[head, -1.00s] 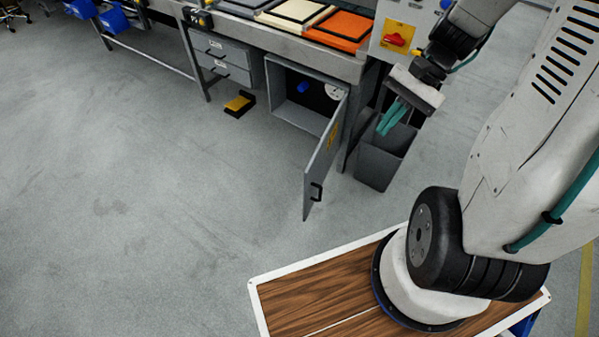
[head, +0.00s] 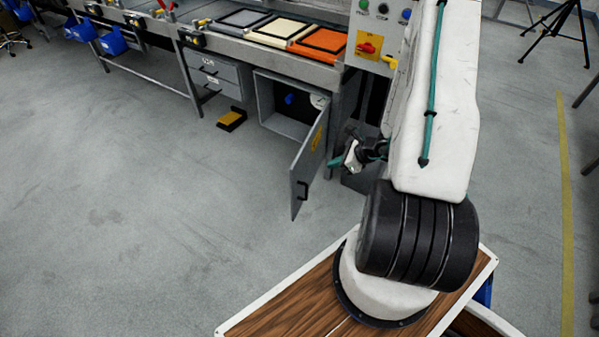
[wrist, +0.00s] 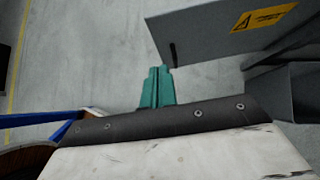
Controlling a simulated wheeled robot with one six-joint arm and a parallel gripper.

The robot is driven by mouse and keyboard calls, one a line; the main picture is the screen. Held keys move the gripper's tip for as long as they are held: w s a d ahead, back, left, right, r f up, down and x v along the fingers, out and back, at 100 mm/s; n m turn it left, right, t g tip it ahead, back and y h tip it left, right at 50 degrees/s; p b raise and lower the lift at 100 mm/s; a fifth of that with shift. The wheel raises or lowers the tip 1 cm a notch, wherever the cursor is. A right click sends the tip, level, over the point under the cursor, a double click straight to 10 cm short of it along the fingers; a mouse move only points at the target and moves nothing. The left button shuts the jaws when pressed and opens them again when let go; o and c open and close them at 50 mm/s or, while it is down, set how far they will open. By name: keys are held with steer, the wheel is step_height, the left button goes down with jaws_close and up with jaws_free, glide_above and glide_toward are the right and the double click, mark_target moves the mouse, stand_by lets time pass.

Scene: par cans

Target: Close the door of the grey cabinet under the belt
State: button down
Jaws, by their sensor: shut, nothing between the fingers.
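The grey cabinet (head: 262,101) stands under the belt bench, its inside showing. Its door (head: 308,160) is hinged on the right and swung wide open toward me, with a black handle (head: 302,190) near its free edge. In the wrist view the door (wrist: 215,30) crosses the upper right, with a yellow warning label. My gripper (head: 337,163) is just right of the door in the head view, partly hidden by my arm. In the wrist view my gripper (wrist: 157,72) has its teal fingers together and empty, close to the door's handle edge; contact cannot be told.
A grey bin (head: 357,181) stands right of the cabinet, mostly hidden behind my arm. Drawers (head: 215,75) and a yellow-black block (head: 232,119) on the floor are to the left. The floor left of the door is clear.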

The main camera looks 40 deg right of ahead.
mark_target(294, 171)
steer(key=x, duration=0.4)
steer(key=a+r+x, duration=0.1)
steer(key=x, duration=0.3)
steer(key=w+x, duration=0.1)
steer(key=x, duration=0.3)
steer(key=shift+w+a+r, duration=0.15)
steer(key=shift+w+a, duration=0.05)
steer(key=shift+a, duration=0.1)
steer(key=shift+w+a, duration=0.25)
steer(key=shift+w, duration=0.25)
